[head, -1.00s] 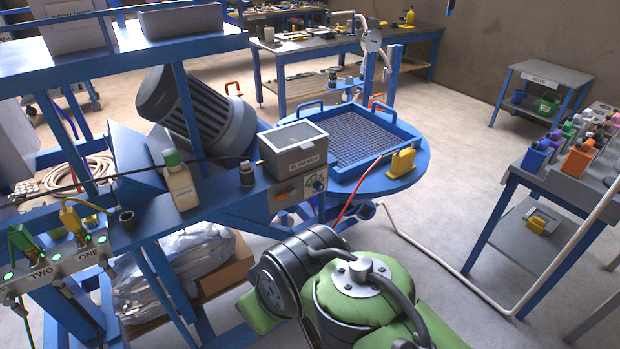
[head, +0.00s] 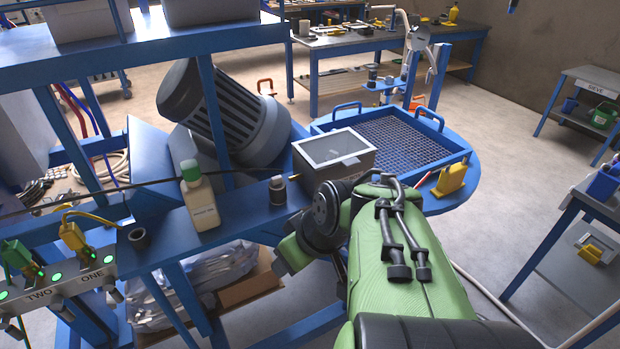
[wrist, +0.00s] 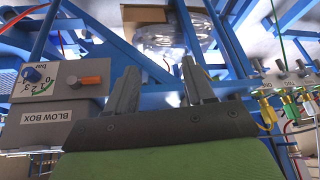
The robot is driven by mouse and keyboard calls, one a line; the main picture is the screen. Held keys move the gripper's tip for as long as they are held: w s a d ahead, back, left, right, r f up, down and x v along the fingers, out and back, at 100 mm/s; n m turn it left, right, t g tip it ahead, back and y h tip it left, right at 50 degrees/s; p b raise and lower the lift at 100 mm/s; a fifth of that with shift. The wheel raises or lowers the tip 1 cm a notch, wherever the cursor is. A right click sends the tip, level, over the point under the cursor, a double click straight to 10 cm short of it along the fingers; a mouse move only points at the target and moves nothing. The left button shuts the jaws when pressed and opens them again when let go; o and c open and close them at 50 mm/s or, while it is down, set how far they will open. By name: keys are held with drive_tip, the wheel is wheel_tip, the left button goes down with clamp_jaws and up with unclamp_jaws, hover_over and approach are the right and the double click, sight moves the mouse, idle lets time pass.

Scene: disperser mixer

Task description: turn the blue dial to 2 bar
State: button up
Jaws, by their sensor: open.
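The blue dial (wrist: 32,74) is on the front of the grey blow box (wrist: 65,97), at the left of the wrist view, beside a printed scale with "bar" above it. Its exact setting is too small to read. My gripper (wrist: 158,78) is open and empty, with its fingers apart. It is to the right of the dial in that view and not touching it. In the head view the blow box (head: 336,150) shows its lid, but my green arm hides the dial and gripper.
An orange knob (wrist: 90,80) sits beside the dial. A white bottle (head: 200,198) and a small dark jar (head: 277,189) stand on the blue ledge left of the box. A yellow block (head: 451,180) is on the round blue table. Cables and connectors (wrist: 270,98) are at the right of the wrist view.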

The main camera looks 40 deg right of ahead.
drive_tip(key=s+d+f+m+t+b, duration=0.1)
drive_tip(key=d+f+t+b, duration=0.1)
drive_tip(key=d, duration=0.5)
drive_tip(key=s+d+f+m+t+b, duration=0.1)
drive_tip(key=d+f+t+b, duration=0.15)
drive_tip(key=d, duration=0.55)
drive_tip(key=s+d+m+t+h, duration=0.1)
drive_tip(key=s+d+t+h, duration=0.25)
drive_tip(key=s+d, duration=0.45)
drive_tip(key=r+b+x, duration=0.1)
drive_tip(key=b+x, duration=0.2)
drive_tip(key=x, duration=1.3)
drive_tip(key=shift+b, duration=0.3)
drive_tip(key=shift+w+d, duration=0.1)
drive_tip(key=shift+c, duration=0.2)
clamp_jaws()
